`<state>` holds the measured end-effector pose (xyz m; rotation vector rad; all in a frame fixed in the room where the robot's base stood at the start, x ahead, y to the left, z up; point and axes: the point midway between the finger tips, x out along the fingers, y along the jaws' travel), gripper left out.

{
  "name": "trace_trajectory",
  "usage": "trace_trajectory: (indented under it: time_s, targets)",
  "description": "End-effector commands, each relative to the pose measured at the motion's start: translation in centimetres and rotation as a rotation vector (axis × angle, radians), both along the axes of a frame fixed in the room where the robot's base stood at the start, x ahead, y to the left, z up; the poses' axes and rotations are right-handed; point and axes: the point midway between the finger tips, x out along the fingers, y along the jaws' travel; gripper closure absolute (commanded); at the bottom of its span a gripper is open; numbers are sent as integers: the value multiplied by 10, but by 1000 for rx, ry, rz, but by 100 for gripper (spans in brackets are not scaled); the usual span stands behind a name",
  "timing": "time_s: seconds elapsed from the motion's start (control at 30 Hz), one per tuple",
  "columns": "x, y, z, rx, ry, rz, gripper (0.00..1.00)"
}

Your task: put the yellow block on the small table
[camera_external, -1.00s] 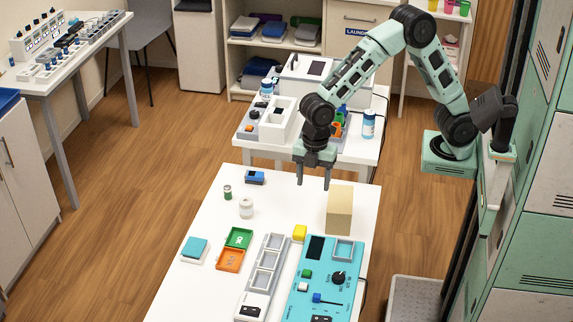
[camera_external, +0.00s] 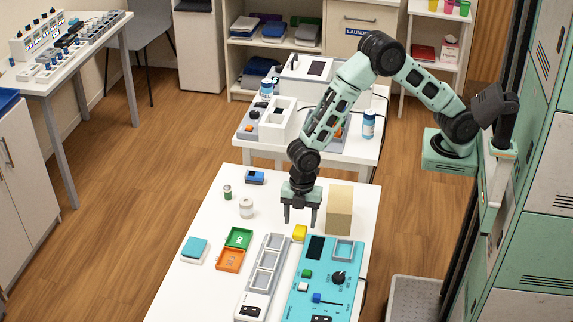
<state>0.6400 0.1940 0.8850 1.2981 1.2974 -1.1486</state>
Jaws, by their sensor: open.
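The yellow block (camera_external: 299,233) sits on the near white table (camera_external: 212,222), between the grey three-slot tray and the turquoise panel. My gripper (camera_external: 300,221) points down just above the yellow block, with its fingers apart and nothing held. In this view the fingertips end close over the block; I cannot tell the exact gap. Another, smaller-looking white table (camera_external: 357,153) stands behind, loaded with devices. Which table the task calls small is not clear from the picture.
The turquoise panel (camera_external: 300,300) and grey tray (camera_external: 262,278) lie in front. Green (camera_external: 239,237) and orange (camera_external: 230,260) trays lie left. A white bottle (camera_external: 246,208) stands behind them.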

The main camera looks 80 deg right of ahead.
Motion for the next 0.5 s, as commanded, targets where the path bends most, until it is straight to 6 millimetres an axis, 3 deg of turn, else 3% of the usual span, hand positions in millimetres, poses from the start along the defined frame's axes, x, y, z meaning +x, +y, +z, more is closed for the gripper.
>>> trace_trajectory:
  time_s: [0.3, 0.5]
  targets:
    - [-1, -1, -42, -3, 4, -1, 42]
    - [0, 1, -51, -1, 0, 0, 42]
